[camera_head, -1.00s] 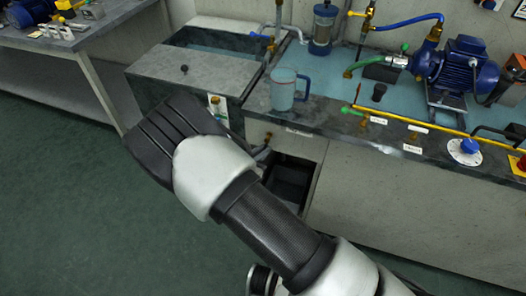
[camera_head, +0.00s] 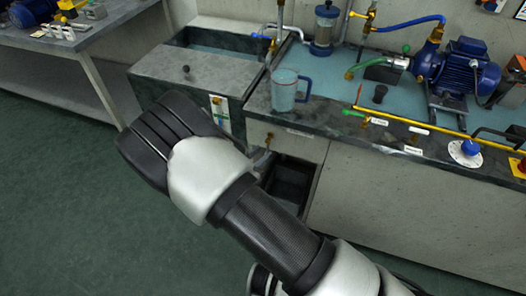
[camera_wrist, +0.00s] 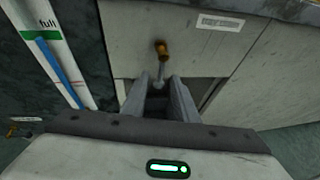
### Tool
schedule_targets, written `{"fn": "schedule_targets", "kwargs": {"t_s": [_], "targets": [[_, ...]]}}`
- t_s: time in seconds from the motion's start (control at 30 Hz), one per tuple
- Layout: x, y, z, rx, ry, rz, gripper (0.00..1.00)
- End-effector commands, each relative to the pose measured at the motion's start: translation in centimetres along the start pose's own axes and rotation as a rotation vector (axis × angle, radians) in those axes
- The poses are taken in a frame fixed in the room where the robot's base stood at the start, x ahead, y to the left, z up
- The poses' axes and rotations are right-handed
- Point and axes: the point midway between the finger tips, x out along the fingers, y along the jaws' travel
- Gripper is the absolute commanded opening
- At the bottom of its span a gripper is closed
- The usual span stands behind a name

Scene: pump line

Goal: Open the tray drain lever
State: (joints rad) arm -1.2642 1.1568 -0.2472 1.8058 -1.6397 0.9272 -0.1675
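In the wrist view, a small brass valve (camera_wrist: 161,46) with a short grey lever (camera_wrist: 161,72) sits on the pale cabinet front, below a white label. The brass valve also shows in the head view (camera_head: 269,136), above a dark opening. I cannot read the label to confirm that this is the tray drain lever. My gripper (camera_wrist: 160,92) is open, its two grey fingers spread on either side of the lever's lower end. I cannot tell whether either finger touches it.
A dark bin (camera_head: 290,182) sits in the opening under the counter. A stone sink (camera_head: 178,82) with a level gauge (camera_head: 220,113) stands at left. A blue-handled jug (camera_head: 284,92), a green-handled valve (camera_head: 353,113) and a blue pump (camera_head: 462,68) are on the counter.

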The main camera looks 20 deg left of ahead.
Motion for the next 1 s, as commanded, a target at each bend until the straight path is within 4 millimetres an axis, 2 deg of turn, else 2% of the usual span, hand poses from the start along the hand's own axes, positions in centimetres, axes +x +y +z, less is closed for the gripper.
{"fn": "schedule_targets", "kwargs": {"t_s": [0.03,0.3,0.5,0.7,1.0], "targets": [[-1.4,0.1,0.2,-0.001,0.002,0.005,0.27],[-8.1,0.2,0.2,0.0,0.002,0.005,0.27],[-12.3,0.1,0.2,0.0,0.002,0.005,0.27],[-14.7,0.1,0.1,0.0,0.001,0.002,0.27],[-15.3,0.0,0.0,0.0,0.001,0.002,0.27]]}}
